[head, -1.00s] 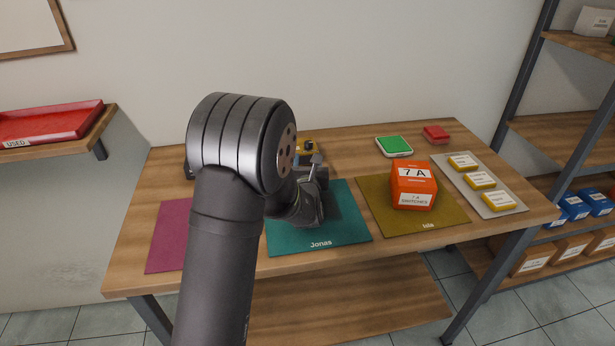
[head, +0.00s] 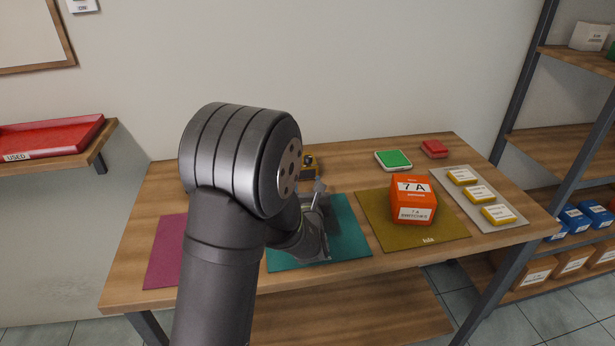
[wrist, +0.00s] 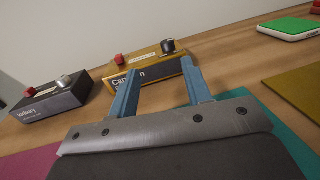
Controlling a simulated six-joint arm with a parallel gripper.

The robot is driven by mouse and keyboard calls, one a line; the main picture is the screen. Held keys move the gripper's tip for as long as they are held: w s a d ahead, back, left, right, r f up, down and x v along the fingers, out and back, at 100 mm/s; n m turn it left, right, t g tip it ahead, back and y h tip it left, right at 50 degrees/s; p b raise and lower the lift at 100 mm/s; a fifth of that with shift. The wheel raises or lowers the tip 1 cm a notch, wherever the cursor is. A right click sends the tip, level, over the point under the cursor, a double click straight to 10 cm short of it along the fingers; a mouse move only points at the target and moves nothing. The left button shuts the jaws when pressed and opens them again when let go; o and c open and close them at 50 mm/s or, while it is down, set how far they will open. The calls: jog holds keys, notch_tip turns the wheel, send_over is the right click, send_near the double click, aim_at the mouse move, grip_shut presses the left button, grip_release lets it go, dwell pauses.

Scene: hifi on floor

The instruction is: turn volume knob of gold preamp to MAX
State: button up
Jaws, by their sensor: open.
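The gold preamp (wrist: 150,74) stands ahead of my gripper in the wrist view. It has a red knob (wrist: 120,59) at its left and a dark knob with a light top (wrist: 168,46) at its right. Its front lettering is partly covered by the left finger. In the head view the gold preamp (head: 310,163) is mostly hidden behind my arm. My gripper (wrist: 160,68) is open and empty, its two blue fingers pointing toward the preamp's front. I cannot tell how far the fingertips are from it. The dark knob's pointer mark is too small to read.
A dark preamp (wrist: 50,108) with red and silver knobs stands left of the gold one. An orange box (head: 412,199) stands on the olive mat (head: 375,222). A green-topped box (head: 393,159) lies behind. The teal mat (head: 345,237) lies below my gripper.

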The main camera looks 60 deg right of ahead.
aim_at(311, 159)
jog(key=w+d+r+n+t+y, duration=0.2)
jog(key=d+y, duration=0.1)
jog(key=w+d+r+n+t+y, duration=0.2)
jog(key=d+n+t+y, duration=0.1)
jog(key=d, duration=0.1)
jog(key=w+d+r+n+t+y, duration=0.2)
jog(key=d+t+y, duration=0.1)
jog(key=shift+d+r+n, duration=0.25)
jog(key=shift+r+n, duration=0.05)
jog(key=shift+n, duration=0.1)
jog(key=shift+d+n+y, duration=0.4)
jog(key=shift+n+y, duration=0.1)
jog(key=shift+y, duration=0.3)
jog(key=shift+s+d+f+n+g+y, duration=0.1)
jog(key=shift+s+d+n+g+y, duration=0.15)
jog(key=shift+y, duration=0.3)
jog(key=shift+d+f+n+g+y, duration=0.15)
jog(key=shift+d+y, duration=0.15)
jog(key=shift+y, duration=0.25)
jog(key=shift+s+d+f, duration=0.1)
jog(key=shift+d+f, duration=0.05)
notch_tip(311, 159, down, 7)
jog(key=shift+r, duration=0.15)
jog(key=shift+w, duration=1.05)
jog(key=shift+w+d, duration=0.1)
jog(key=shift+w, duration=0.35)
